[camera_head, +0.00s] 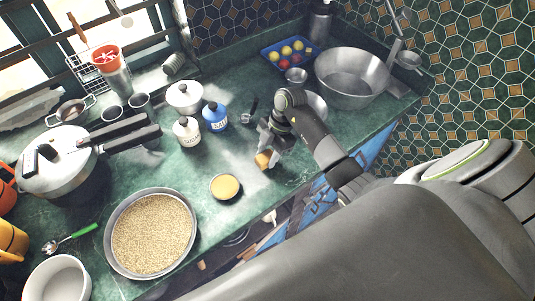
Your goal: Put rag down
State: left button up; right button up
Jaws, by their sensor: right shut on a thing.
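The rag looks to be the small orange-tan piece (263,160) at the tips of my right gripper (266,153). The gripper is shut on it, low over or at the green counter (235,155) near its front edge. I cannot tell whether the rag touches the counter. Most of the rag is hidden by the fingers. My left gripper is not in view.
A round orange-topped dish (224,187) sits left of the gripper. Some counter around the gripper is bare.

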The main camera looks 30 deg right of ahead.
jog(key=shift+f, duration=0.55)
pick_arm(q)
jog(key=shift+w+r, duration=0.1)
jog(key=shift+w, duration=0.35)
pick_arm(e)
jog(key=o, duration=0.9)
jog(key=shift+f, duration=0.1)
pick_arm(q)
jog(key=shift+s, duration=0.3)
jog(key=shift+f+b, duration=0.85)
pick_arm(e)
jog(key=v, duration=1.2)
